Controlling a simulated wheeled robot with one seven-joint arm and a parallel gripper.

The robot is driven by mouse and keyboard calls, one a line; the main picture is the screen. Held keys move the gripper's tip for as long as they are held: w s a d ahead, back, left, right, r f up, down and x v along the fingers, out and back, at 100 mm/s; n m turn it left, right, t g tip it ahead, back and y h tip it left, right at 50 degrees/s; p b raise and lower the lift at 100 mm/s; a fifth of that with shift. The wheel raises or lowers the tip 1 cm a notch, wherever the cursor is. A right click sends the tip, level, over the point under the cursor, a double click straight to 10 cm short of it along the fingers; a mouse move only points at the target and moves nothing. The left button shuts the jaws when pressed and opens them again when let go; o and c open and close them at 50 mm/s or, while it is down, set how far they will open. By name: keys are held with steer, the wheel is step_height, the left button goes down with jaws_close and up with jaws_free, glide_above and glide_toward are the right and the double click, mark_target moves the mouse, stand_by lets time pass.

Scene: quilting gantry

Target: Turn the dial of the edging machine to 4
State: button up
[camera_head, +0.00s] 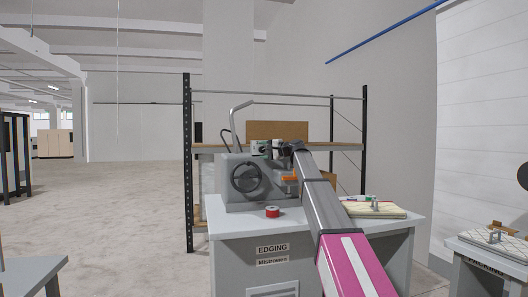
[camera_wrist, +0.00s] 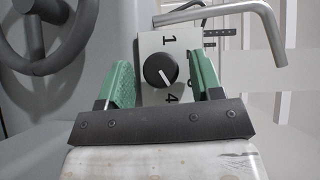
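The grey edging machine (camera_head: 237,190) stands on a grey cabinet marked EDGING. In the wrist view its dial (camera_wrist: 160,69) is a round black knob on a white plate (camera_wrist: 148,44). A "1" shows above the knob and a "4" below it, both turned sideways. The knob's white pointer line slants down and a little right, roughly towards the 4. My gripper (camera_wrist: 162,74) is open, with green fingers left and right of the dial and gaps to the knob. In the head view my gripper (camera_head: 270,149) is small at the machine's upper right, where the dial cannot be made out.
The machine has a black handwheel (camera_head: 246,178) and a bent metal rod (camera_wrist: 225,10). A red spool (camera_head: 272,212) and a quilted pad (camera_head: 372,210) lie on the cabinet top. A shelf rack (camera_head: 188,165) stands behind. A second cabinet is at right; open floor lies left.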

steer(key=v, duration=1)
steer(key=shift+s+d, duration=0.25)
steer(key=shift+d, duration=0.1)
